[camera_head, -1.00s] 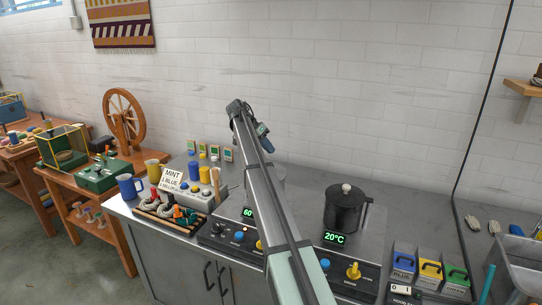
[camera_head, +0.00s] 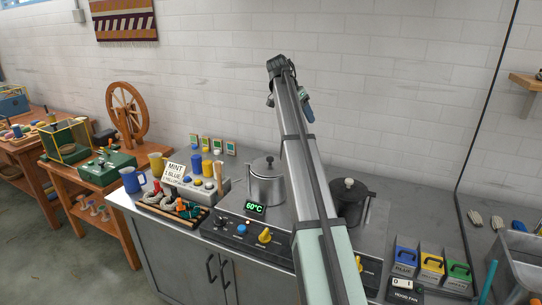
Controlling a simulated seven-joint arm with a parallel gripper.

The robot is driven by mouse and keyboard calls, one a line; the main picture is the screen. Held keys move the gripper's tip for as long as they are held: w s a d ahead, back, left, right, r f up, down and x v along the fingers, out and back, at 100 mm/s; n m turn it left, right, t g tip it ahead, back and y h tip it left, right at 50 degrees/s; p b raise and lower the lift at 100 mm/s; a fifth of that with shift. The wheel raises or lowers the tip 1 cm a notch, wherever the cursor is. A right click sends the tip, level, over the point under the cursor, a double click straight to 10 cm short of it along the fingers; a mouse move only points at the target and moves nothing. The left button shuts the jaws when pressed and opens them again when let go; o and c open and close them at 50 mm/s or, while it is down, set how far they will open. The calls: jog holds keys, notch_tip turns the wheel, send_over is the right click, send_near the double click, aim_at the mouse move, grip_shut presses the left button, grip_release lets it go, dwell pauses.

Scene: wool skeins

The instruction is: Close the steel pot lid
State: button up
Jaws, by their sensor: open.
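The steel pot (camera_head: 267,185) stands on the left hotplate, behind a green 60°C display. Its steel lid (camera_head: 268,165) with a dark knob lies over the mouth of the pot; I cannot tell whether it is fully seated. My arm crosses in front of the worktop, just right of this pot. My gripper (camera_head: 306,107) shows only in part beside the arm, high and right of the steel pot. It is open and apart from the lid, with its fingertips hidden.
A dark pot (camera_head: 347,200) with a pale knob stands right of my arm, partly covered by it. Yellow (camera_head: 157,163) and blue (camera_head: 131,180) mugs, bottles and a skein tray (camera_head: 174,208) stand left. Coloured boxes (camera_head: 431,267) stand right. A tiled wall is behind.

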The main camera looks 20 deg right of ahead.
jog(key=s+a+n+t+y, duration=0.1)
jog(key=s+a+n, duration=0.1)
jog(key=s, duration=0.3)
jog(key=n+t+y, duration=0.4)
jog(key=n+y, duration=0.1)
jog(key=n, duration=0.9)
send_near(270, 158)
jog(key=x, duration=0.8)
jog(key=shift+w+f, duration=0.1)
jog(key=shift+f, duration=0.1)
grip_shut()
